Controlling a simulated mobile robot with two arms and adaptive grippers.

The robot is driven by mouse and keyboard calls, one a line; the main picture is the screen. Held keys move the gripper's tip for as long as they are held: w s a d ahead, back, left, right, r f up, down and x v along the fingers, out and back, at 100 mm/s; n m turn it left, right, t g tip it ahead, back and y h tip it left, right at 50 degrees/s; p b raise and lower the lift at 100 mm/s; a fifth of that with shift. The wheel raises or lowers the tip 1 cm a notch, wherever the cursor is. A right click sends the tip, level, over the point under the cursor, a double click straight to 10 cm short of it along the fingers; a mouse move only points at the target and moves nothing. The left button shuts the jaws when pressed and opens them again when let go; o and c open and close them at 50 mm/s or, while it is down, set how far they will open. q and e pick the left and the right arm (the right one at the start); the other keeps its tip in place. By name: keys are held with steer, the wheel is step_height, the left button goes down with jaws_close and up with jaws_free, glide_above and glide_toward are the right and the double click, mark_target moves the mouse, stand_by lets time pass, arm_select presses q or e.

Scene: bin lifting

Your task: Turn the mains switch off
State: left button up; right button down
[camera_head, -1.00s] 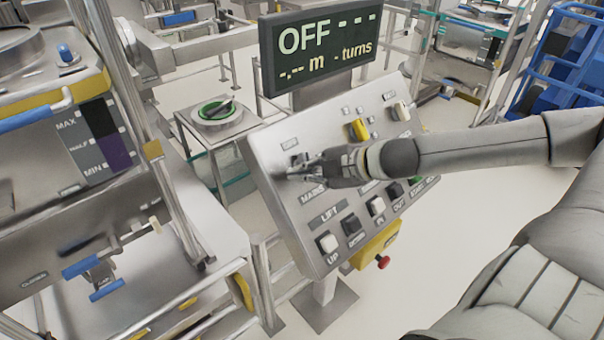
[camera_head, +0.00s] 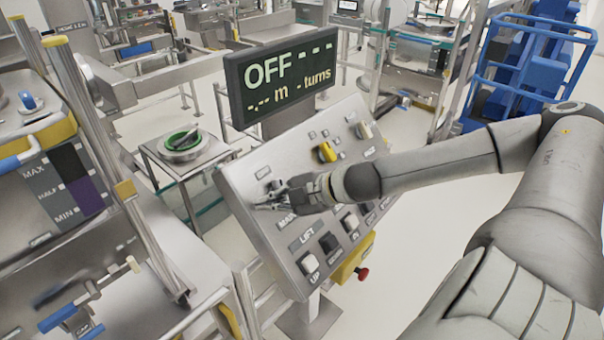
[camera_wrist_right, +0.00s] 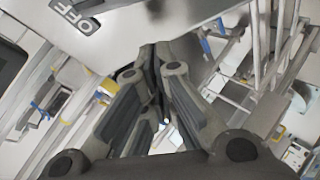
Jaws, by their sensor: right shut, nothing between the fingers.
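The sloping grey control panel (camera_head: 300,190) stands in the middle of the head view. My right gripper (camera_head: 262,204) is shut and empty at the panel's upper left, close to the face; I cannot tell if it touches. The mains switch (camera_head: 275,187) is a small dark knob just above the fingers, partly hidden by them. The "MAINS" label below is partly covered by the gripper. The display (camera_head: 290,78) above the panel reads "OFF" with dashes. In the right wrist view the closed fingers (camera_wrist_right: 157,55) point at the pale panel, beside an "OFF" label (camera_wrist_right: 76,14). My left gripper is out of view.
A yellow knob (camera_head: 327,152) and pale knob (camera_head: 364,130) sit higher on the panel. Lift buttons (camera_head: 310,262) line its lower edge. A red button (camera_head: 362,273) is on a yellow box below.

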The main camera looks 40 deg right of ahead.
arm_select(q)
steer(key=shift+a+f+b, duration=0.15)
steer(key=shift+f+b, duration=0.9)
steer(key=shift+b, duration=0.05)
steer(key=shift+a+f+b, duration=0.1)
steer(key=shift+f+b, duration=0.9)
steer(key=shift+b, duration=0.05)
arm_select(e)
steer(key=v, duration=0.8)
steer(key=shift+s+a+r, duration=0.2)
steer(key=shift+r, duration=0.15)
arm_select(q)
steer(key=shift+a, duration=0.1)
